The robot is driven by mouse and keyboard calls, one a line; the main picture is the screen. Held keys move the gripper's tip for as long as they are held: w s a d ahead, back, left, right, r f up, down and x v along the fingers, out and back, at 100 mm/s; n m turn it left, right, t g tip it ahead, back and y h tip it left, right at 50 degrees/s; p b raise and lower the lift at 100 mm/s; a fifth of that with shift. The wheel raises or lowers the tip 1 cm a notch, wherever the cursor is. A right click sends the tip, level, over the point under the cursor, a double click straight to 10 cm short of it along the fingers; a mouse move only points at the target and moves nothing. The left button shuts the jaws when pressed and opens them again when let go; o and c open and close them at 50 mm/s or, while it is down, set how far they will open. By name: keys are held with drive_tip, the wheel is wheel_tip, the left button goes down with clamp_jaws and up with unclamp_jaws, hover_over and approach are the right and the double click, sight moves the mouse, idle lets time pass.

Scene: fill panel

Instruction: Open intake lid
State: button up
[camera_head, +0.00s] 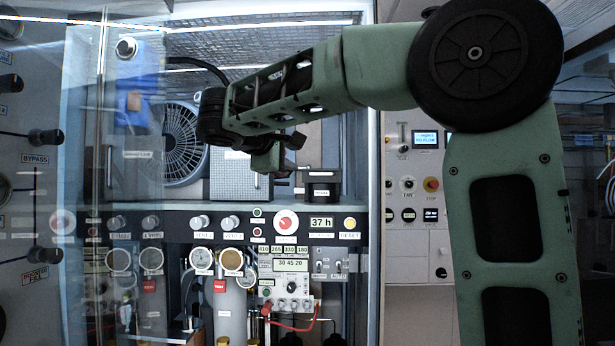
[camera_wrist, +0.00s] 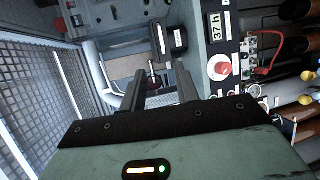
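No part is clearly marked as the intake lid, so I cannot tell which one it is. My gripper (camera_head: 293,157) hangs in front of the cabinet, above the control shelf. In the wrist view my gripper (camera_wrist: 161,74) has its two dark fingers apart, with a gap between them. A small dark stem with a reddish spot (camera_wrist: 152,76) shows in that gap; I cannot tell its depth, and nothing looks gripped. A small black box with a pale label (camera_head: 322,187) stands on the shelf just below and right of my gripper; it also shows in the wrist view (camera_wrist: 174,40).
A control strip with a red knob (camera_head: 286,222) and a "37 h" display (camera_head: 320,223) runs below. A round fan (camera_head: 184,145) and a grey mesh-fronted box (camera_head: 240,178) stand left. A glass door (camera_head: 85,130) stands at far left. Gauges and cylinders fill the lower cabinet.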

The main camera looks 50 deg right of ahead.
sight(322, 173)
drive_tip(key=p+x, duration=0.4)
drive_tip(key=x, duration=1.2)
drive_tip(key=shift+w+d+f+p, duration=0.1)
drive_tip(key=shift+d+f+p, duration=0.15)
drive_tip(key=shift+p, duration=0.1)
clamp_jaws()
